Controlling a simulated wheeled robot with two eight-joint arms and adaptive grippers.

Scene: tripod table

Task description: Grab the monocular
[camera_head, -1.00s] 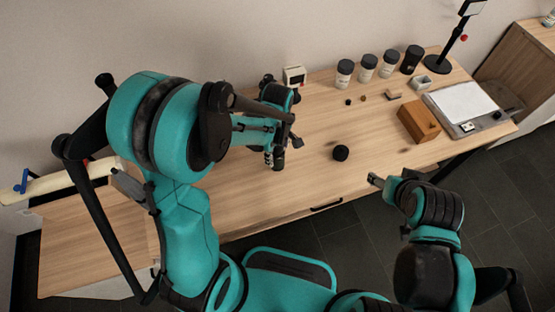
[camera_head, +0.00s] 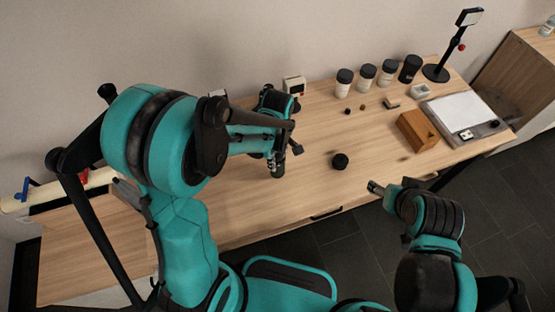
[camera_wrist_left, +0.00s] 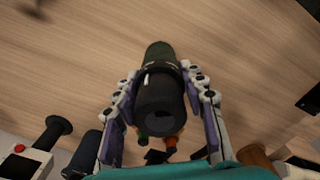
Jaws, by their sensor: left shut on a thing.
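The monocular (camera_wrist_left: 158,98) is a dark, green-black tube with a round lens end. In the left wrist view it sits between the two fingers of my left gripper (camera_wrist_left: 158,75), which press on it from both sides. In the head view the monocular (camera_head: 278,171) shows as a small dark green tube below my left gripper (camera_head: 274,160), over the left half of the table. Whether it still touches the table is hard to tell. My right gripper (camera_head: 376,188) is by the table's front edge, away from the monocular; its finger gap is too small to judge.
On the wooden table (camera_head: 310,185) a black round object (camera_head: 340,161) lies right of the monocular. A wooden box (camera_head: 417,130), a flat device (camera_head: 465,108), several dark jars (camera_head: 366,76) and a stand (camera_head: 436,72) fill the back and right. The front middle is clear.

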